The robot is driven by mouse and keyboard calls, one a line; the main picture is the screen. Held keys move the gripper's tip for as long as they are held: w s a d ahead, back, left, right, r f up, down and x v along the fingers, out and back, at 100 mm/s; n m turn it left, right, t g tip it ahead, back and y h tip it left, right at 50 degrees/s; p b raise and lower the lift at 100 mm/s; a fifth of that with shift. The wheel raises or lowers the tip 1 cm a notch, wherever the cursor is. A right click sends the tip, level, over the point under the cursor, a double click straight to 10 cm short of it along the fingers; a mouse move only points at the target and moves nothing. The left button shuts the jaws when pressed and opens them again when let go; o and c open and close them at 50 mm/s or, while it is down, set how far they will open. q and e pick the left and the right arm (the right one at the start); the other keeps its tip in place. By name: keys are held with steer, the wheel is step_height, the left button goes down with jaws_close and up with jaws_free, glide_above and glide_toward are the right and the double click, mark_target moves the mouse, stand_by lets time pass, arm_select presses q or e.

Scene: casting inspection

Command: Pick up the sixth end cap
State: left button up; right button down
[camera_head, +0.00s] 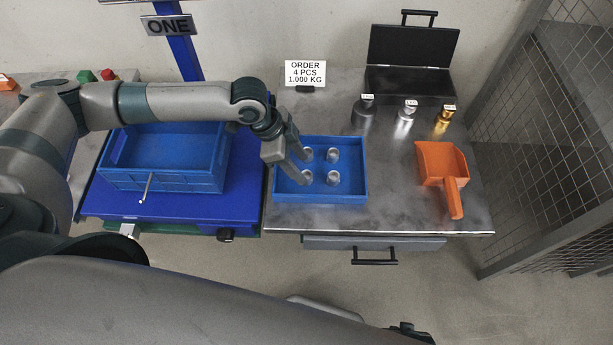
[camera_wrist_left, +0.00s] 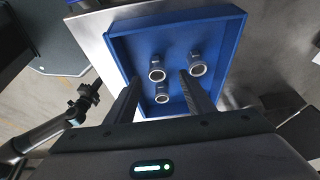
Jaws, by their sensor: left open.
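Several grey, cylindrical end caps (camera_head: 332,178) stand in two rows in the shallow blue tray (camera_head: 350,198) on the metal table. My left gripper (camera_head: 303,168) reaches down over the tray's left side, with its fingertips by the left-hand caps. In the left wrist view its jaws (camera_wrist_left: 160,78) are open. Two caps, one of them the upper cap (camera_wrist_left: 157,75), appear between the fingers, but contact cannot be told. Another cap (camera_wrist_left: 196,65) shows by the right finger, which may hide one more. My right gripper (camera_wrist_left: 85,100) shows small at the left; its opening is unclear.
A deep blue crate (camera_head: 160,183) stands left of the tray; its inside is partly hidden by my arm. An orange scoop (camera_head: 442,165), several labelled weights (camera_head: 405,121) and an open black case (camera_head: 410,88) are to the right. An order sign (camera_head: 305,73) stands behind.

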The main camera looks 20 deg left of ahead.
mark_target(306, 174)
arm_select(q)
steer(key=shift+s+x, duration=0.1)
steer(key=shift+x, duration=1.1)
steer(key=shift+s+x, duration=0.15)
steer(key=shift+x, duration=1.05)
steer(key=shift+d, duration=0.1)
steer(key=shift+r, duration=0.1)
steer(key=c, duration=1.2)
